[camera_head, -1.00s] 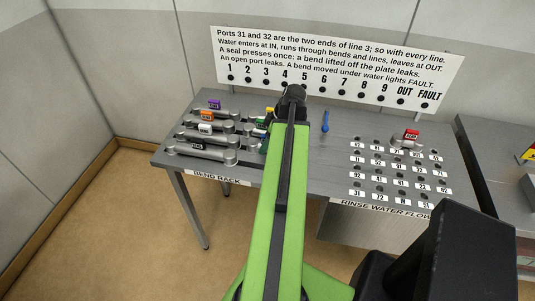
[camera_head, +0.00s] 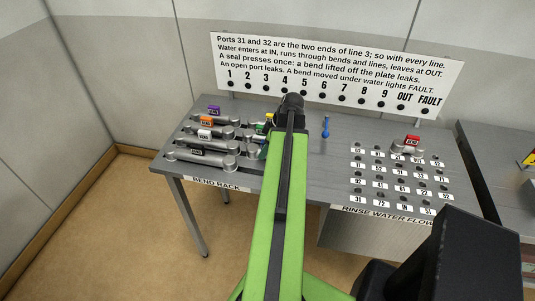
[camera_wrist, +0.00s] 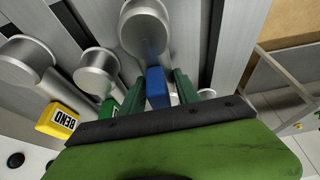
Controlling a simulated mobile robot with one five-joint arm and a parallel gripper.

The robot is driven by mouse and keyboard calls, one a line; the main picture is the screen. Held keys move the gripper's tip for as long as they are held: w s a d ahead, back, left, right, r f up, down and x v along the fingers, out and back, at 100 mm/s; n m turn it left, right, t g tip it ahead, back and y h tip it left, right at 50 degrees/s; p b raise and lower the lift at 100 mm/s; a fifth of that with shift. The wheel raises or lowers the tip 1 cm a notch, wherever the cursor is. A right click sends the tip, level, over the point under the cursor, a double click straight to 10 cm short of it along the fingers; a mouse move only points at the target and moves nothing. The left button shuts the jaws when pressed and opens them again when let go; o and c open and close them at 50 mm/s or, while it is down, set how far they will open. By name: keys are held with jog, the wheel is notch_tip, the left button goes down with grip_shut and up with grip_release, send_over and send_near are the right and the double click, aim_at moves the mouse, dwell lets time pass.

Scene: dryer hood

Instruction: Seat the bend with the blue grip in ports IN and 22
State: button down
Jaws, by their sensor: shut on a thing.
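In the wrist view my gripper (camera_wrist: 160,92) has its two dark green fingers on either side of the blue grip (camera_wrist: 156,90) and is shut on it. The bend with the blue grip shows a round metal end (camera_wrist: 145,28) just beyond the fingers; the rest of it is hidden. I cannot tell whether it is clear of the rack. In the head view the arm hides the fingers and this bend. The port plate (camera_head: 370,177) is at the right of the table, with rows of labelled holes. The IN and 22 labels are too small to read surely.
Bends with purple (camera_head: 214,110), orange (camera_head: 206,121), white (camera_head: 204,133) and black (camera_head: 197,151) grips lie at left. Yellow (camera_wrist: 63,120) and green (camera_wrist: 108,108) grips are close beside my gripper. A red-gripped bend (camera_head: 412,141) is on the plate. A small blue upright object (camera_head: 325,128) stands mid-table.

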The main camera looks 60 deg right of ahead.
notch_tip(320, 180, up, 5)
jog(key=p, duration=0.5)
jog(key=shift+s+d+r, duration=0.15)
jog(key=s+d+r+p, duration=0.6)
jog(key=s, duration=0.3)
notch_tip(320, 180, down, 7)
jog(key=b, duration=0.6)
jog(key=shift+s+d+r, duration=0.15)
jog(key=shift+r, duration=0.4)
